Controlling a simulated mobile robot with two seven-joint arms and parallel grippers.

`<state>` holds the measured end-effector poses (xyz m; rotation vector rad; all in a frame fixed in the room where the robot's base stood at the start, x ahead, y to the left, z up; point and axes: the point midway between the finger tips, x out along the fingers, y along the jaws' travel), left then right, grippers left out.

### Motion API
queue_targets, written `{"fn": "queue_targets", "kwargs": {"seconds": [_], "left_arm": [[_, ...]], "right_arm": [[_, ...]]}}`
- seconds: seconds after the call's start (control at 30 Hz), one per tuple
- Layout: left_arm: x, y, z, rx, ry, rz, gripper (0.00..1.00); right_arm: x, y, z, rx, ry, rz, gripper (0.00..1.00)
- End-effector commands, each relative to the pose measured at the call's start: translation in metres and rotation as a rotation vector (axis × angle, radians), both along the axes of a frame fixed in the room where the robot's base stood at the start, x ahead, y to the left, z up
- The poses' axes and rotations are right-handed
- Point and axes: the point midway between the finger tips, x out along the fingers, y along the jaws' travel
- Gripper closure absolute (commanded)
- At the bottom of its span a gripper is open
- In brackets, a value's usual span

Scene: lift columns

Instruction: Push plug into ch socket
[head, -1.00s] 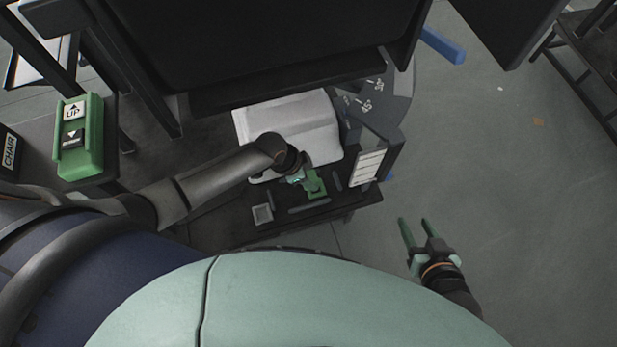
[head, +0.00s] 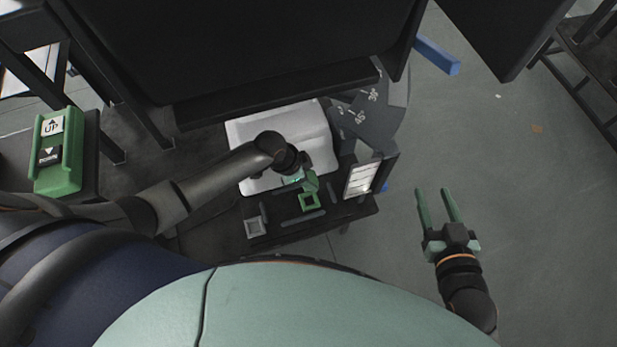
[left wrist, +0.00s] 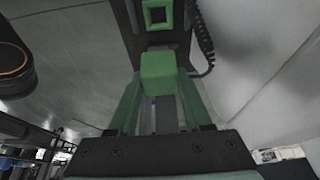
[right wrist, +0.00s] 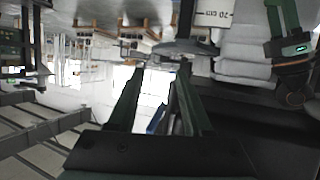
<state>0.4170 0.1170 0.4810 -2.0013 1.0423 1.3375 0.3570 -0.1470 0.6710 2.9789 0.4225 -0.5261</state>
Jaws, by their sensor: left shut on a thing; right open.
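A green block-shaped plug (head: 312,181) is held in my left gripper (head: 303,180). In the left wrist view the plug (left wrist: 158,74) sits between the two green fingers (left wrist: 155,100). A green square socket frame (head: 309,202) with a dark opening lies on the dark panel, just in front of the plug. It also shows ahead of the plug in the left wrist view (left wrist: 157,14), with a visible gap between them. A grey square socket frame (head: 255,227) lies further left. My right gripper (head: 436,192) is open and empty, out over the floor at the right.
A white padded block (head: 280,140) lies behind the plug. A dark upright with a white label (head: 362,178) stands to its right. A green UP/DOWN handset (head: 62,152) is at the left. A coiled black cable (left wrist: 205,45) hangs beside the socket.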

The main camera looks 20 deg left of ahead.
Motion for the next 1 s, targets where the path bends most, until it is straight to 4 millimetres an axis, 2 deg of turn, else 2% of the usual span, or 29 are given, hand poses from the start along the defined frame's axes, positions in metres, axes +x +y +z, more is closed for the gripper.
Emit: {"fn": "queue_targets", "kwargs": {"seconds": [0.5,1.0], "left_arm": [[0.002,0.001,-0.007,0.000,-0.001,-0.002,1.00],[0.002,0.001,-0.015,-0.001,-0.001,-0.003,1.00]], "right_arm": [[0.017,0.001,0.048,0.000,-0.206,0.016,0.50],[0.023,0.003,0.099,0.002,-0.415,0.038,0.50]]}}
